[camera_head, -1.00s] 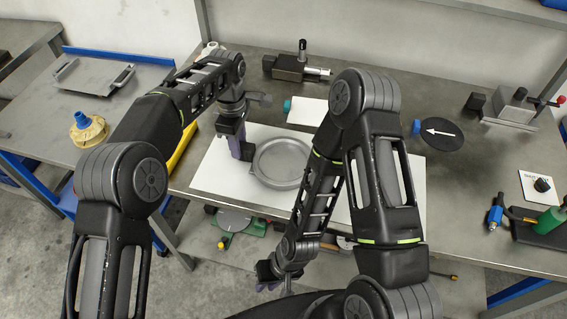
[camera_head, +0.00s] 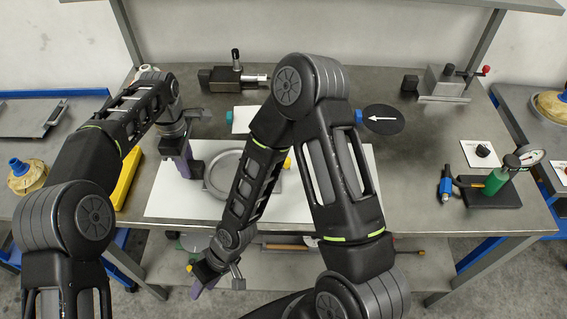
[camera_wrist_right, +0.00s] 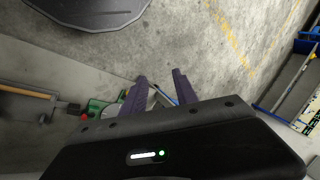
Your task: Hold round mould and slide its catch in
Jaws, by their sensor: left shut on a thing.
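The round mould (camera_head: 212,181) is a grey shallow dish lying on a white mat (camera_head: 165,207) on the bench. My left gripper (camera_head: 192,174) has purple fingers pointing down and is shut on the mould's left edge. My right forearm covers the mould's right part. A small yellow part (camera_head: 288,163) shows just right of that forearm; I cannot tell whether it is the catch. My right gripper (camera_head: 205,289) hangs in front of the bench, below and apart from the mould. In the right wrist view its two purple fingers (camera_wrist_right: 160,76) are apart with nothing between them.
A dark device with a spindle (camera_head: 232,80) stands at the back. A black disc with a white arrow (camera_head: 384,119) lies right of my right arm. A green bottle with a gauge (camera_head: 497,180) is at the right. A lower shelf (camera_head: 345,270) holds tools.

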